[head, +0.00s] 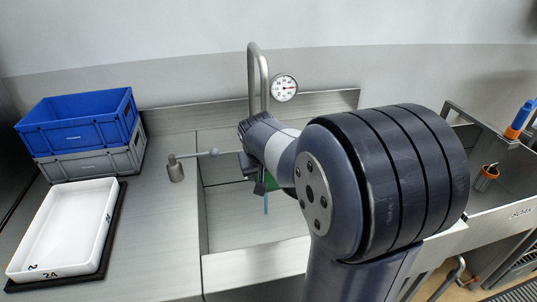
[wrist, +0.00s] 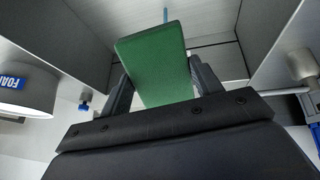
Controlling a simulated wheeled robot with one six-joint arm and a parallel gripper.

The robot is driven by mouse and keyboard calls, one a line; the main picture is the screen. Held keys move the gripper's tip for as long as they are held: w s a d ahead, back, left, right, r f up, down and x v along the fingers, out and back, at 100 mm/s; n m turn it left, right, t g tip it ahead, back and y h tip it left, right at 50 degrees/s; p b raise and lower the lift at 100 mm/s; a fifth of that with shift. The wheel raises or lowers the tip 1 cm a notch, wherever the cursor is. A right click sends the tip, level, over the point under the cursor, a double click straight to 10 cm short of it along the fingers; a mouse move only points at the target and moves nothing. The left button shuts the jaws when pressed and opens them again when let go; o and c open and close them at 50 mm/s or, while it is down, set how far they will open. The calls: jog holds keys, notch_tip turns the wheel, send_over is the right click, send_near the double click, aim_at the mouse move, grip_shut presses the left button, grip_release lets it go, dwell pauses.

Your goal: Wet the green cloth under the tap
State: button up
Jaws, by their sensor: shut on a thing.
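My gripper (head: 262,186) is over the sink (head: 240,222), below the curved metal tap (head: 256,65). In the wrist view my gripper (wrist: 155,88) is shut on the green cloth (wrist: 155,58), which sticks out flat beyond the fingers. In the head view only a small bit of the cloth (head: 271,183) shows beside my arm. A thin blue stream (head: 266,204), which looks like running water, shows below the gripper. It also shows just beyond the cloth's far edge in the wrist view (wrist: 166,15). I cannot tell whether it touches the cloth. My arm hides the tap's lower part.
A lever (head: 176,170) on a metal post stands left of the sink, its arm pointing over the basin. A round dial (head: 284,87) is behind the tap. A white tray (head: 68,225) and stacked blue (head: 78,122) and grey (head: 92,163) crates occupy the left counter.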

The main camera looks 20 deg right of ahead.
jog(key=s+a+r+p, duration=0.2)
jog(key=s+r, duration=0.2)
jog(key=shift+s+a, duration=0.2)
jog(key=shift+a, duration=0.05)
dwell(0.3)
jog(key=shift+f, duration=0.1)
dwell(0.5)
jog(key=w+a+f+n, duration=0.1)
jog(key=w+a+f, duration=0.2)
jog(key=f, duration=0.6)
jog(key=w+a+f, duration=0.3)
jog(key=a+f, duration=0.1)
jog(key=f, duration=0.5)
jog(key=shift+w+f+n+y, duration=0.25)
jog(key=shift+n+y, duration=0.15)
